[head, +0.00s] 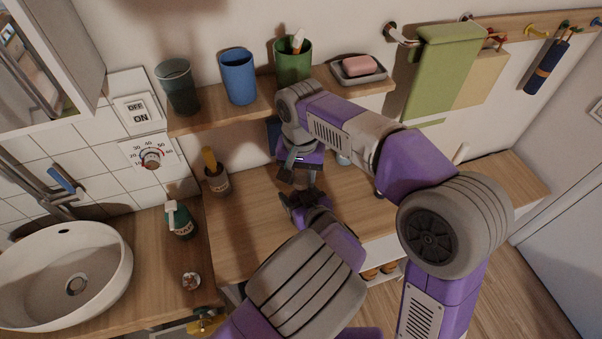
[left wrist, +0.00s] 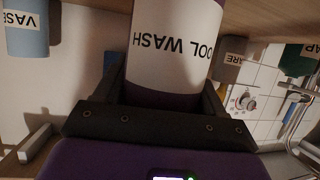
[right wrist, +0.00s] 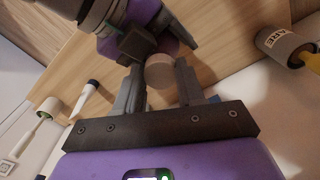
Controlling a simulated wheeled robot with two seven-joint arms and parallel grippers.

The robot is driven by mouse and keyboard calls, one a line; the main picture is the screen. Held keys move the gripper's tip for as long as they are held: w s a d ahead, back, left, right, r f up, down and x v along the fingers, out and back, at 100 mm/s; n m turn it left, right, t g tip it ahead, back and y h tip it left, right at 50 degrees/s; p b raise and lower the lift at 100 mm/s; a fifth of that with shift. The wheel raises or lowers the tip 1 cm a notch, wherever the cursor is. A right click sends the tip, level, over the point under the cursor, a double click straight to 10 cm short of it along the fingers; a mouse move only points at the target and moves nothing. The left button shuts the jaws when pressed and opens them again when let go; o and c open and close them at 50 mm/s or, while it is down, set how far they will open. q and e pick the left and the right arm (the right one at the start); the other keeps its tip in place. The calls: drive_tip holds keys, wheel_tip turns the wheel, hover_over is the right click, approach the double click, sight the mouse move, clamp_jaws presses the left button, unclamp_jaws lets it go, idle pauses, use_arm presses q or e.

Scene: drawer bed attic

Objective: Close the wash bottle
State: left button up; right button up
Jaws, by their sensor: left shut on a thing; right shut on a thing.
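The wash bottle, with a white label reading "OOL WASH" (left wrist: 172,48) and a purple body, fills the middle of the left wrist view. My left gripper (left wrist: 165,92) is shut around it. In the head view my left gripper (head: 303,199) is low over the wooden counter and the bottle is mostly hidden by my arms. My right gripper (head: 298,178) is just above it, pointing down. In the right wrist view a round, pale brown cap (right wrist: 160,71) sits between the fingers of my right gripper (right wrist: 160,85), which is shut on it. I cannot tell whether the cap sits on the bottle's neck.
A shelf (head: 222,118) above holds a dark cup (head: 178,88), a blue cup (head: 238,77), a green cup (head: 293,62) and a soap dish (head: 359,72). A labelled pot with a yellow handle (head: 215,177), a green bottle (head: 180,220) and a basin (head: 110,268) are left.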

drive_tip(key=shift+f, duration=1)
idle(0.3)
drive_tip(key=shift+r, duration=0.1)
drive_tip(key=shift+s+r, duration=0.1)
drive_tip(key=shift+r, duration=0.3)
drive_tip(key=shift+r, duration=0.4)
idle(0.7)
drive_tip(key=shift+f, duration=1)
idle(0.5)
drive_tip(key=shift+r, duration=0.45)
drive_tip(key=shift+s+r, duration=0.1)
drive_tip(key=shift+r, duration=0.5)
idle(0.6)
